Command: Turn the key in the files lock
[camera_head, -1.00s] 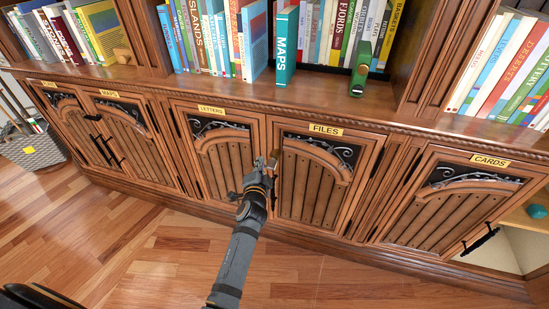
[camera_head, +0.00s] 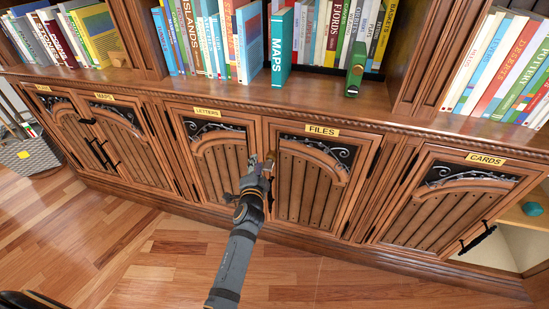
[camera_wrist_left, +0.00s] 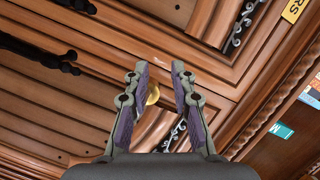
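The files door (camera_head: 305,185) is shut, with a yellow FILES label (camera_head: 322,131) above it. A small brass piece, which looks like the key (camera_head: 270,156), is at the door's upper left edge. In the left wrist view, a round brass part of the key (camera_wrist_left: 153,93) shows between the fingers, nearer the left finger. My left gripper (camera_head: 262,166) is just in front of it. The fingers (camera_wrist_left: 158,68) stand apart, and I see no clear grip on the key. The lock face is not clear to see. My right gripper is not in view.
The letters door (camera_head: 222,165) is just left and shut. The cards door (camera_head: 455,200) is at right, with an open compartment beyond it. A shelf ledge (camera_head: 200,92) with books juts out above. The wooden floor (camera_head: 150,250) in front is clear. A basket (camera_head: 30,155) stands far left.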

